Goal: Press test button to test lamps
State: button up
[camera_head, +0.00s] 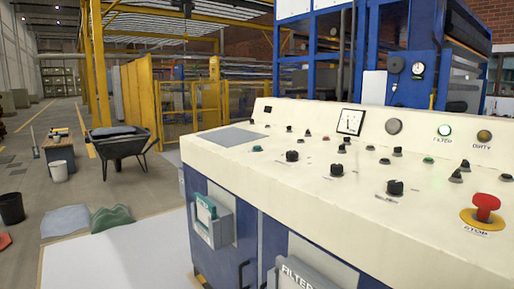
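A cream control panel (270,169) on a blue cabinet fills the right half of the head view. A greenish-white lamp (444,131) near the panel's back right looks lit. An amber lamp (484,136) sits to its right and looks dim. A small green button or lamp (428,160) lies in front of them. Several black knobs and switches, such as a large black knob (395,187), spread over the sloped top. A small teal button (257,148) sits at the left. I cannot tell which control is the test button. My gripper is not in view.
A red mushroom stop button (487,203) on a yellow base stands at the right. A square gauge (350,122) is at the back. A wheelbarrow (121,143), a black bucket (12,208) and cloth heaps (66,221) are left. The aisle floor beyond is mostly clear.

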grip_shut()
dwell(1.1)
